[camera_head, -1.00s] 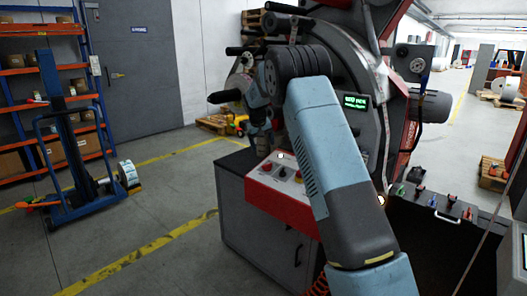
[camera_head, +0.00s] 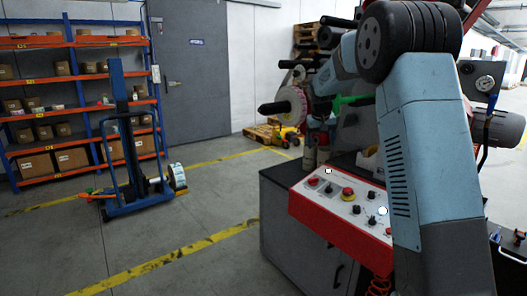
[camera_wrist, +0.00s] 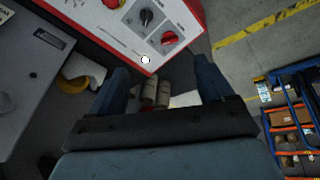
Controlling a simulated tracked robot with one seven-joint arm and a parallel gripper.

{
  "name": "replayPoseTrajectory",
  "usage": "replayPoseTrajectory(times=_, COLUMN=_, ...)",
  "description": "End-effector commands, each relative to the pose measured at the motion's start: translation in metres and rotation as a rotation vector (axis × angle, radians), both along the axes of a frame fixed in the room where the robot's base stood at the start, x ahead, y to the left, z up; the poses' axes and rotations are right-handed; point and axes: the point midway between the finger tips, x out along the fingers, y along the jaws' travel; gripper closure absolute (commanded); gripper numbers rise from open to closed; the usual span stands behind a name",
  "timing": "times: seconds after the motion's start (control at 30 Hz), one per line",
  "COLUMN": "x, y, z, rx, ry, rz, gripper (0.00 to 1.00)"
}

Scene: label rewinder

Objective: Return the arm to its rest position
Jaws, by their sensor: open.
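My arm (camera_head: 430,140) stands bent on the right in the head view, with its upper joint near the top edge. The far end of the arm reaches away over the machine, and my gripper's fingers cannot be made out there. In the wrist view my gripper (camera_wrist: 161,68) is open, its two blue-grey fingers well apart. Nothing is held between them. Beyond the fingers lie the red-edged control panel (camera_wrist: 185,20) and some pale cylinders (camera_wrist: 155,92), apart from the fingertips.
The control panel (camera_head: 345,200) with knobs and a red button sits on a grey cabinet (camera_head: 290,235), close to my arm. A blue lift cart (camera_head: 128,150) stands left, before orange shelving (camera_head: 75,100). Floor with yellow lines is clear between the cart and the cabinet.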

Motion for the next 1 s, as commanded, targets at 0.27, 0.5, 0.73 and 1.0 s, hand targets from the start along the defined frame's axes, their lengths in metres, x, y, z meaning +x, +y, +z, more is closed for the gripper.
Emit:
replayPoseTrajectory(times=0.27, x=-0.086, y=-0.009, z=0.055, rx=0.046, ry=-0.031, rz=-0.013, gripper=0.19)
replayPoseTrajectory(times=0.5, x=-0.163, y=-0.013, z=0.086, rx=0.081, ry=-0.056, rz=-0.018, gripper=0.19)
replayPoseTrajectory(times=0.73, x=-0.239, y=-0.015, z=0.101, rx=0.108, ry=-0.079, rz=-0.02, gripper=0.19)
replayPoseTrajectory(times=1.0, x=-0.327, y=-0.015, z=0.102, rx=0.134, ry=-0.109, rz=-0.021, gripper=0.19)
